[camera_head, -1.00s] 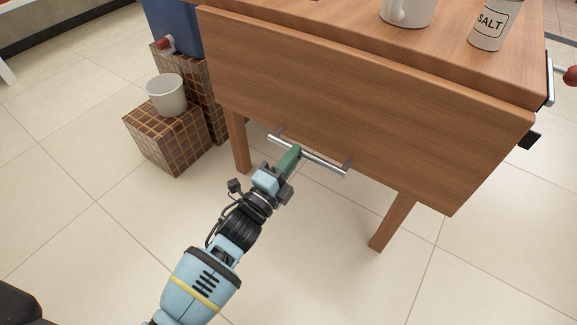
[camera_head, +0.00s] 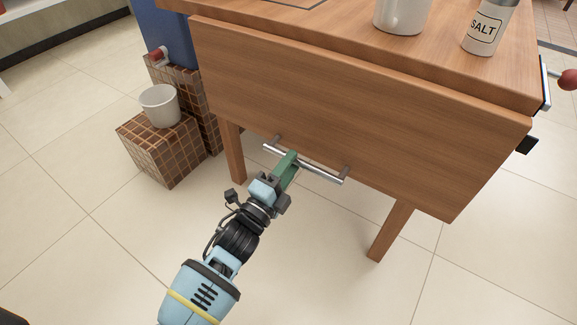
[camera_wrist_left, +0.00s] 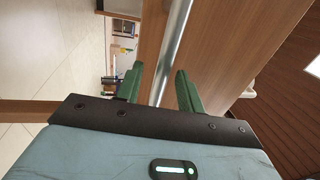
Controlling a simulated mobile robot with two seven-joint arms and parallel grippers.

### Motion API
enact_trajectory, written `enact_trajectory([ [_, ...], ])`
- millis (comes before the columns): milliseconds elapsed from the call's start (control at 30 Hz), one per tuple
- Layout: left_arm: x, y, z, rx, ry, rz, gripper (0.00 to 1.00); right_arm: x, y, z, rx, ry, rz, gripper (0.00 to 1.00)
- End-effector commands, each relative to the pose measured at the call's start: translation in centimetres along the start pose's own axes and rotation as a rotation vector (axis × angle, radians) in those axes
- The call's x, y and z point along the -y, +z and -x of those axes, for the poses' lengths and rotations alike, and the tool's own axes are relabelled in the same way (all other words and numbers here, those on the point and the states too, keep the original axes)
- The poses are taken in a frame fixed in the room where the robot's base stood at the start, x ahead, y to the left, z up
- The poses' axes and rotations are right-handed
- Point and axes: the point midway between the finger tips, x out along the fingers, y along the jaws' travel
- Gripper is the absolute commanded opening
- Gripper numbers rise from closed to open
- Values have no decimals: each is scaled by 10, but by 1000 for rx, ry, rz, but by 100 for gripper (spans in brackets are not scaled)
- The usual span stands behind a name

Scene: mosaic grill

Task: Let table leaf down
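The wooden table leaf (camera_head: 350,105) hangs steeply down from the front edge of the table top (camera_head: 330,45). A silvery bar handle (camera_head: 325,174) is fixed near its lower edge. My left gripper (camera_head: 291,157) is at the left half of this bar. In the left wrist view, the green fingers of my left gripper (camera_wrist_left: 160,85) stand apart, with the bar handle (camera_wrist_left: 174,45) running between them. A gap shows between the left finger and the bar; I cannot tell whether the right finger touches it. My right gripper is out of view.
A white mug (camera_head: 402,14) and a salt shaker (camera_head: 483,30) stand on the table top. A white pot (camera_head: 160,106) sits on a tiled block (camera_head: 165,150) left of the table. Two table legs (camera_head: 390,232) show below the leaf. The tiled floor in front is clear.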

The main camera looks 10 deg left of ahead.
Motion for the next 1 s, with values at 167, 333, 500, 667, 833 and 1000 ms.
enact_trajectory([
  [167,0,0,5,0,0,0,38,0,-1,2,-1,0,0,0],
  [333,2,0,28,-1,1,1,38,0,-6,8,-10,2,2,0],
  [500,2,0,55,0,1,1,38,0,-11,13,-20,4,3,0],
  [667,1,0,71,0,0,0,38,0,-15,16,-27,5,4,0],
  [833,0,0,78,0,0,0,38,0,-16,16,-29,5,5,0],
  [1000,0,0,78,-1,0,0,38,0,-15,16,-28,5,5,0],
])
